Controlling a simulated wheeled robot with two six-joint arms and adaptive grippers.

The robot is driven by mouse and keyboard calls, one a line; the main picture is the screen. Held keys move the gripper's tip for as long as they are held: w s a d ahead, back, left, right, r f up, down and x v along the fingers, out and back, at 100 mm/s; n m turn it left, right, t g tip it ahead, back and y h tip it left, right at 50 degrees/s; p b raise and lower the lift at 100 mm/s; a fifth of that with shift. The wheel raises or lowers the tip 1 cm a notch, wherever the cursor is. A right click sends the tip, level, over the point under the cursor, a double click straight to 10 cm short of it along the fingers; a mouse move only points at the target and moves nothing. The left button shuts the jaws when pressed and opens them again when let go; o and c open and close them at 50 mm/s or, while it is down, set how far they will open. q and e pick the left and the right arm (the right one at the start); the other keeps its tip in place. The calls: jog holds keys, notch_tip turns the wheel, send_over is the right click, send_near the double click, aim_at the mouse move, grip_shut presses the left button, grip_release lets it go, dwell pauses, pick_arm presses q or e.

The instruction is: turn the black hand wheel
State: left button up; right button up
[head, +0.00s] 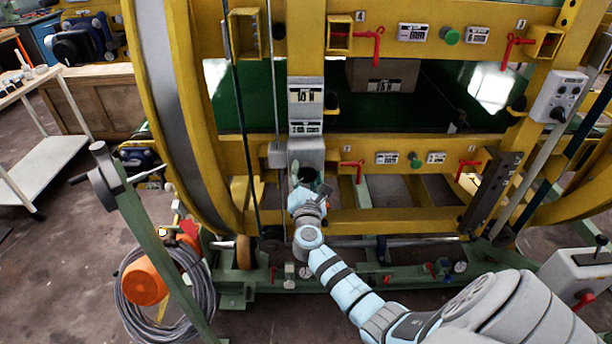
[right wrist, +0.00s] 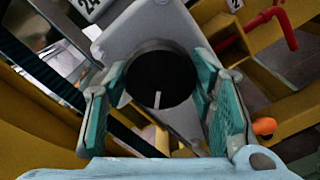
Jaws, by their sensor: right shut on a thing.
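The black hand wheel (right wrist: 160,75) is a round dark knob with a white line on its face; in the right wrist view the line points down. It sits on a grey box (right wrist: 153,25) and also shows in the head view (head: 308,175), partly covered by my gripper. My right gripper (right wrist: 165,100) is shut on the wheel, with one teal-padded finger on each side of it. In the head view the right gripper (head: 307,186) is at the front of the grey box below the middle of the yellow frame. My left gripper is not in view.
The yellow frame carries several red levers (head: 378,45) and green knobs (head: 450,36). A green post with a dark crank (head: 103,175) and a coiled grey hose (head: 150,300) stand at the left. A grey control box (head: 557,97) is at the right.

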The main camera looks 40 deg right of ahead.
jog(key=m+b, duration=0.4)
jog(key=m, duration=0.2)
jog(key=shift+f, duration=0.15)
jog(key=m+b, duration=0.2)
jog(key=m, duration=0.3)
jog(key=shift+b, duration=0.3)
dwell(0.4)
jog(key=o, duration=1.1)
jog(key=shift+o, duration=0.2)
jog(key=shift+r, duration=0.2)
